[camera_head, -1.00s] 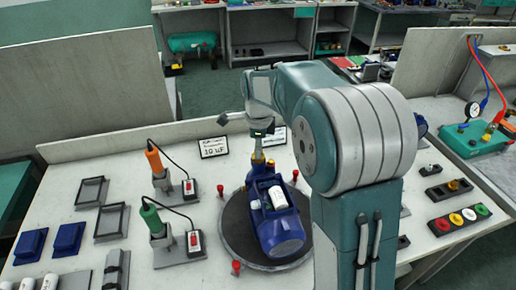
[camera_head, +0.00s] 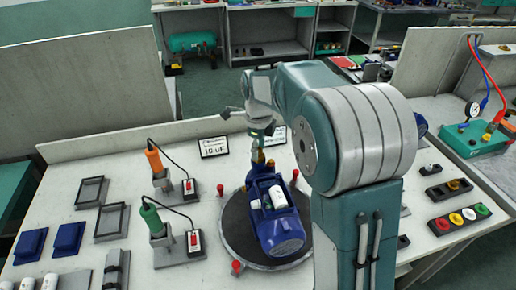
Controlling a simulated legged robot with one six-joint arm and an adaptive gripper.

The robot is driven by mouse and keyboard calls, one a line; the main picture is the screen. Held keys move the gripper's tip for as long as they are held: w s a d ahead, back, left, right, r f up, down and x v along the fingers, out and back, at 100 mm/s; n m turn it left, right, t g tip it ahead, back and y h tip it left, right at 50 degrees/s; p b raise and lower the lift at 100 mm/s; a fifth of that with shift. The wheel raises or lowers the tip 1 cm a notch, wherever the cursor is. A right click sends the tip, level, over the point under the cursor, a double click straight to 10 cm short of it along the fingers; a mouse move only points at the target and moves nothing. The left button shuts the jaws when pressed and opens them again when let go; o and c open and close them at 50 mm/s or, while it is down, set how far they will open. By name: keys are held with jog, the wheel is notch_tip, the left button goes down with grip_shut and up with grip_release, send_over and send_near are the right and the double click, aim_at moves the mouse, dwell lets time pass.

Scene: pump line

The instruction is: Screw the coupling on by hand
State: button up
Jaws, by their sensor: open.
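A blue pump (camera_head: 275,215) with a white cylinder on top stands on a dark round plate (camera_head: 236,240) on the bench. A small brass-coloured coupling (camera_head: 258,158) shows at the pump's far end, just below my gripper (camera_head: 258,146). My gripper points down over that end and is small in this view. It is open, and its fingers look to be at or just above the brass part. I cannot tell whether they touch it. My arm covers the area right of the pump.
Red pegs (camera_head: 236,267) stand around the plate. An orange-handled tool (camera_head: 154,160) and a green-handled tool (camera_head: 152,221) stand on the left with switch boxes. A label card (camera_head: 214,147) stands behind. Empty frames (camera_head: 91,193) lie farther left.

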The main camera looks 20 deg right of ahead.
jog(key=shift+n, duration=1.7)
jog(key=n, duration=0.3)
jog(key=shift+n, duration=1.9)
